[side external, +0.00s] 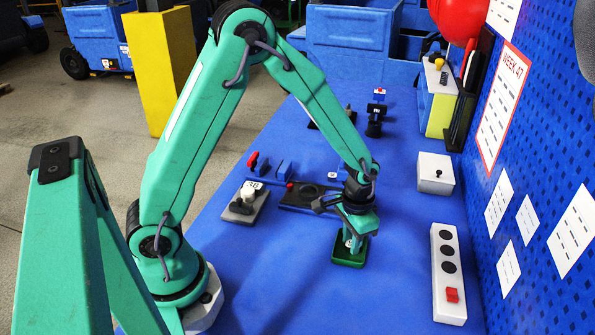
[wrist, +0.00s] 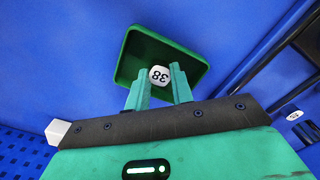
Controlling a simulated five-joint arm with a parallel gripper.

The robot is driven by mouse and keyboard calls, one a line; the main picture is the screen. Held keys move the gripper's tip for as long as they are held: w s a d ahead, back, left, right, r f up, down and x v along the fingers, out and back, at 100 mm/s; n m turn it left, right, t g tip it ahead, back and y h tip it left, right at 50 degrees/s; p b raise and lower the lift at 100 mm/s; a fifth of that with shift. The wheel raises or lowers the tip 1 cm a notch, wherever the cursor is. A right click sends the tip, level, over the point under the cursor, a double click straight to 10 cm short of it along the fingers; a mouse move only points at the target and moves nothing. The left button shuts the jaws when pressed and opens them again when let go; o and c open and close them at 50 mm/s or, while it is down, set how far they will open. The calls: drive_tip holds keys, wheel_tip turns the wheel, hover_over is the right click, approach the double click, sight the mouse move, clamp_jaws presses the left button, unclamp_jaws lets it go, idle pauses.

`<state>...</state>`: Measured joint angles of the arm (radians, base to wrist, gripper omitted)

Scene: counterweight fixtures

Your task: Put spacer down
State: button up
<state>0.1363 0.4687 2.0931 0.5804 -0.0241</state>
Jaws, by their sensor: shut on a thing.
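My gripper (side external: 352,236) is low over a small green tray (side external: 348,264) on the blue table. In the wrist view, my gripper (wrist: 158,86) has its two teal fingers on either side of a white piece marked 38 (wrist: 159,75), apparently the spacer, and is shut on it. The piece is within the outline of the green tray (wrist: 134,46). I cannot tell whether it touches the tray floor. In the side view the fingers mostly hide the piece.
A grey fixture (side external: 242,212) with a white piece on it and a dark plate with round recesses (side external: 310,197) lie left of my gripper. A white box with a red switch (side external: 449,275) and a white knobbed box (side external: 435,174) stand right. The table in front is clear.

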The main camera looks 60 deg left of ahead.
drive_tip(key=shift+f, duration=0.2)
drive_tip(key=o, duration=1)
drive_tip(key=shift+r, duration=0.15)
wheel_tip(320, 180, up, 12)
drive_tip(key=shift+r, duration=0.1)
idle(0.5)
